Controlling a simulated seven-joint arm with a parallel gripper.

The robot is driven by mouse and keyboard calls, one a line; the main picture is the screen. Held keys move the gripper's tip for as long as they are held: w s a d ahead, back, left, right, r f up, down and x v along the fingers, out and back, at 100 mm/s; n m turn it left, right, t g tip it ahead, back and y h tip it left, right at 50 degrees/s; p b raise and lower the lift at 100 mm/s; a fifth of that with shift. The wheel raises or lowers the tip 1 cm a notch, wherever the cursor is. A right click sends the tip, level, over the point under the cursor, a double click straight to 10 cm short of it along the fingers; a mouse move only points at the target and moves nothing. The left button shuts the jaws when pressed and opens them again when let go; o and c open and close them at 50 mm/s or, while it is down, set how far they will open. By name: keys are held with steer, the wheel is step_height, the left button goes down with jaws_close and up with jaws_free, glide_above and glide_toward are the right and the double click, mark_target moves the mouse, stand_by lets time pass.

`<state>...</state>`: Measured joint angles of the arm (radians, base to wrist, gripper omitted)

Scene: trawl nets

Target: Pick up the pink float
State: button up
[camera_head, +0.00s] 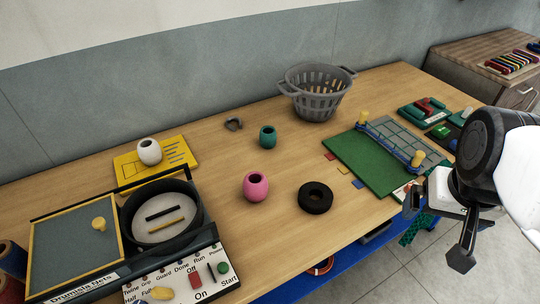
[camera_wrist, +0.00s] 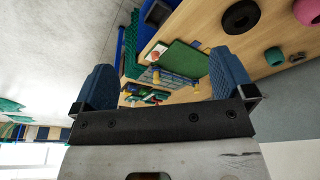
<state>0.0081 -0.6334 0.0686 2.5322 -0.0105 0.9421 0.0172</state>
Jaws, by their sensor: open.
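The pink float (camera_head: 256,187) is a rounded, barrel-shaped piece with a dark hole in its top. It stands upright on the wooden table, left of the black ring. In the wrist view the pink float (camera_wrist: 307,10) shows partly, cut off at the top right corner. My gripper (camera_head: 438,222) is at the right of the head view, past the table's front edge and well apart from the float. In the wrist view my gripper (camera_wrist: 160,88) has its two blue fingers wide apart with nothing between them.
A black ring (camera_head: 315,197) lies right of the float. A teal float (camera_head: 268,137) and a grey basket (camera_head: 317,92) stand behind. A white float (camera_head: 149,151) sits on a yellow card. A green board (camera_head: 372,163) lies nearer my gripper. A control box (camera_head: 180,279) stands front left.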

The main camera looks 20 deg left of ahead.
stand_by(0.6)
steer(key=w+a+f+n, duration=0.1)
steer(key=w+a+n, duration=0.3)
steer(key=w+a, duration=0.3)
steer(key=n+g, duration=0.3)
steer(key=n, duration=0.8)
glide_above(256, 184)
steer(key=w, duration=0.2)
step_height(256, 184, down, 13)
steer(key=shift+w+a+f, duration=0.1)
steer(key=shift+a+f, duration=0.15)
steer(key=shift+a, duration=0.1)
steer(key=shift+f, duration=1.3)
steer(key=shift+f, duration=0.1)
steer(key=shift+f, duration=2.5)
